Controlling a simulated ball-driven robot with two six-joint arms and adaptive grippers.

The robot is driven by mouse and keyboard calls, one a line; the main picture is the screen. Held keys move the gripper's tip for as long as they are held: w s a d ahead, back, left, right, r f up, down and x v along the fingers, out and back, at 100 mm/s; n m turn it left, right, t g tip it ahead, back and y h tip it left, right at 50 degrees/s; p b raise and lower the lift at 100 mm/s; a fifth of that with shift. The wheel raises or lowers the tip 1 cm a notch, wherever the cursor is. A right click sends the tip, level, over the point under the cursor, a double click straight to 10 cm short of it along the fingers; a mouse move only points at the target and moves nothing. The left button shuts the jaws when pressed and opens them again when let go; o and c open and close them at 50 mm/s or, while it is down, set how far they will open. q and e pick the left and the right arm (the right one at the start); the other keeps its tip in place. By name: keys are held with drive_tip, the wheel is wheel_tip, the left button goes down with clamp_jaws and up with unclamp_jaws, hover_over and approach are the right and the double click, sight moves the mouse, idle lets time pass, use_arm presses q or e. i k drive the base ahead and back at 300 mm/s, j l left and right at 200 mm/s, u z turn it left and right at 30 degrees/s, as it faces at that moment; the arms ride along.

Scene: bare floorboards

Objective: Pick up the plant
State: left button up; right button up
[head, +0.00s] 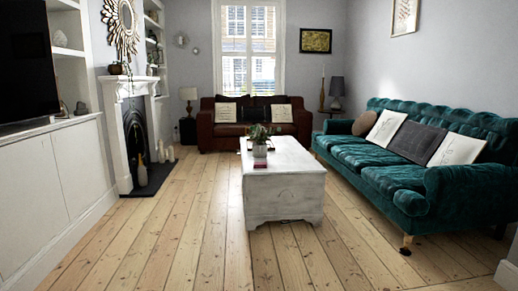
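A small green plant (259,134) in a pale pot (260,150) stands upright on top of the white chest-like coffee table (284,190), in the middle of the room. It stands on the table's left part, with something flat and dark reddish beside or under it, too small to tell. Neither of my grippers shows in the head view, and nothing touches the plant.
A green sofa (387,168) stands to the right and a brown leather sofa (230,133) at the back. A white fireplace (132,118) with a dark hearth (148,181) and a cabinet (30,199) line the left. Bare floorboards (180,240) are clear in front and left of the table.

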sight(260, 144)
drive_tip(key=i+j+u, duration=0.1)
drive_tip(key=i+u, duration=0.25)
drive_tip(key=i, duration=0.55)
drive_tip(key=i+u, duration=0.1)
drive_tip(key=i, duration=2.55)
drive_tip(key=i+z, duration=0.15)
drive_tip(key=i, duration=0.35)
drive_tip(key=i+j+z, duration=0.1)
drive_tip(key=i, duration=0.4)
drive_tip(key=i+j+z, duration=0.15)
drive_tip(key=i, duration=0.35)
drive_tip(key=j, duration=0.1)
